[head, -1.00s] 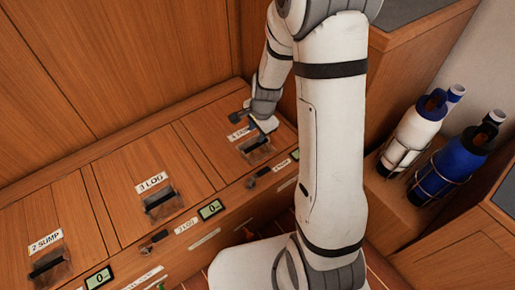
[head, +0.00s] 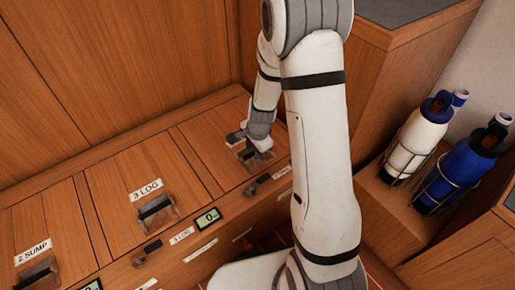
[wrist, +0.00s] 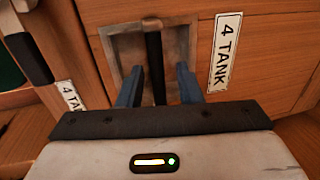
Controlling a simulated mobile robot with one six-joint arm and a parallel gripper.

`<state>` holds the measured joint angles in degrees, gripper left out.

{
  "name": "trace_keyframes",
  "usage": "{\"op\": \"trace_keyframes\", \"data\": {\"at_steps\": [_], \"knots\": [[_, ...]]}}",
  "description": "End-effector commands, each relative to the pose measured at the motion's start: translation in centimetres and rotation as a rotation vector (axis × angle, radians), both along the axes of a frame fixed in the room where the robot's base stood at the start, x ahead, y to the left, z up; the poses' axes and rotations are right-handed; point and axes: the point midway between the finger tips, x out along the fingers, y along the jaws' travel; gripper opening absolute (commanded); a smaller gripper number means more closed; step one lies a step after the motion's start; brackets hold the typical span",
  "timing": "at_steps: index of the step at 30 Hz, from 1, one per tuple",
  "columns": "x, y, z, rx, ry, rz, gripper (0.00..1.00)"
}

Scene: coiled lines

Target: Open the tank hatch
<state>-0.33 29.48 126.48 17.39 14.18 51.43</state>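The tank hatch (head: 213,128) is the rightmost wooden lid in the row and lies closed. In the wrist view its "4 TANK" label (wrist: 226,52) sits beside a recessed metal cup with a dark grip bar (wrist: 154,52) across it. My gripper (wrist: 158,82) is at this recess, its two blue-grey fingers apart, one on each side of the bar. Gaps show between bar and fingers. In the head view my gripper (head: 247,150) is over the recess and hides most of it and the label.
A dark latch (head: 255,188) sits on the front face below the hatch; it shows large in the wrist view (wrist: 28,52). The log hatch (head: 115,178) and sump hatch (head: 70,228) lie left. White (head: 420,140) and blue bottles (head: 465,172) stand right.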

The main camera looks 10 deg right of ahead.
Motion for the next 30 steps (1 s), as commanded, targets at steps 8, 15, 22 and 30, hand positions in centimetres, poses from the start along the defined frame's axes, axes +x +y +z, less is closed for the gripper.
{"op": "trace_keyframes", "data": {"at_steps": [8, 15, 22, 30], "knots": [[0.0, 0.0, 0.0, 0.000, 0.000, 0.001, 0.09], [0.1, 0.1, 0.1, 0.000, -0.003, 0.002, 0.00], [0.3, -1.5, 0.2, 0.000, -0.006, -0.005, 0.00], [0.4, -0.4, 1.0, -0.006, 0.004, -0.006, 0.00]]}}
